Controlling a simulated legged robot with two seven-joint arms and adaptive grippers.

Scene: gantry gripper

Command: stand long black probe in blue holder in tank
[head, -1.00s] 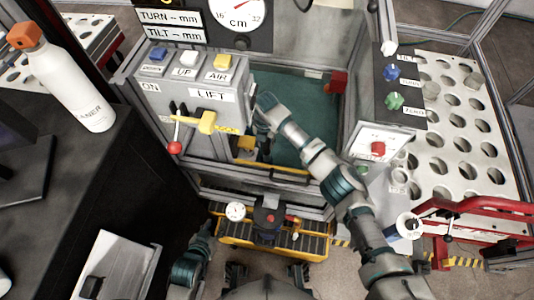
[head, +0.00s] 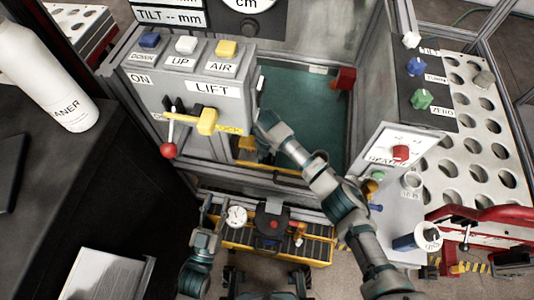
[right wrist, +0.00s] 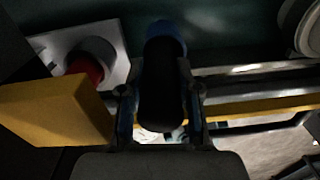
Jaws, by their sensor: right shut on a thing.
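In the right wrist view my right gripper (right wrist: 160,108) is shut on the long black probe (right wrist: 162,85), one finger on each side. A blue round part (right wrist: 166,35) shows at its far end. I cannot tell whether this is the holder or part of the probe. In the head view my right arm reaches over the front rim of the tank (head: 300,140), and its gripper (head: 254,150) is mostly hidden beside the LIFT panel. My left gripper (head: 207,212) is low at the left, beside a round gauge; its jaws are too small to judge.
The LIFT panel (head: 190,90) has a yellow handle (head: 207,121) and a red-knobbed lever (head: 168,150). A red block (head: 345,78) is at the tank's back right. A holed rack (head: 470,150) stands right. A white bottle (head: 45,85) stands on the dark bench left.

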